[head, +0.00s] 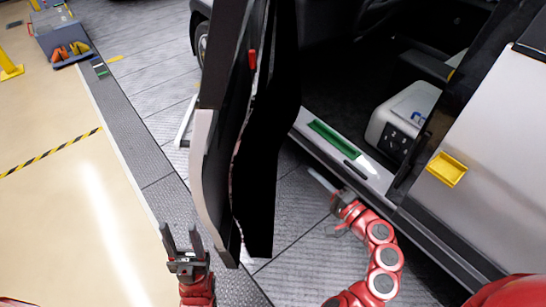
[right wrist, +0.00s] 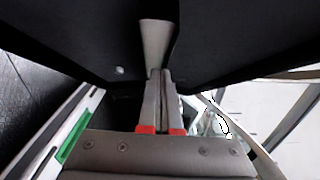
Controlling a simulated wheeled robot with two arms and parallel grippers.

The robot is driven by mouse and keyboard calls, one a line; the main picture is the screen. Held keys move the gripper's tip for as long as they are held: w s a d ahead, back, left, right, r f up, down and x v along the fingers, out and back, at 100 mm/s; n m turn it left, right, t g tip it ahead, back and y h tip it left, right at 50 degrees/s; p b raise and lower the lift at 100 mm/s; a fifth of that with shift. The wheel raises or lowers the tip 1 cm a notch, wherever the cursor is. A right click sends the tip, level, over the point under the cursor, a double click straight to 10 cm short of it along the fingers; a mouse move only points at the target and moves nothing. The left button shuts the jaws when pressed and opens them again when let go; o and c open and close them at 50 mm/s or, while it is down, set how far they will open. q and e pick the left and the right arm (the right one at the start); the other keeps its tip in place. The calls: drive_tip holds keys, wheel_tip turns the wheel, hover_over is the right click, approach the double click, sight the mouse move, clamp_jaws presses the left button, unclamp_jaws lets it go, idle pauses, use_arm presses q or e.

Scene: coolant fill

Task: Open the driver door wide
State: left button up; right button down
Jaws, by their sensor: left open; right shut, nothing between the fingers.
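The driver door (head: 222,160) stands ajar from the car body, with its dark inner side facing the cabin and a red piece near its top. A gap shows the sill (head: 372,172) with its green strip and the dark interior. My right gripper (head: 318,180) is shut and empty, in the opening between the door and the sill. In the right wrist view its closed fingers (right wrist: 158,78) point toward dark panels; whether they touch anything I cannot tell. My left gripper (head: 181,236) is open and empty, outside the door, left of its lower edge.
A white box-shaped unit (head: 402,115) sits inside the cabin. A yellow tray (head: 447,169) is on the silver body panel at right. A blue-grey cart (head: 60,40) stands far left.

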drive_tip(key=w+a+r+n+y+p, duration=0.1)
drive_tip(key=w+a+p, duration=0.2)
drive_tip(key=w+a, duration=0.4)
drive_tip(key=shift+a+r+g, duration=0.3)
drive_tip(key=shift+a+r, duration=0.05)
drive_tip(key=shift+a, duration=1.8)
drive_tip(key=shift+w, duration=0.1)
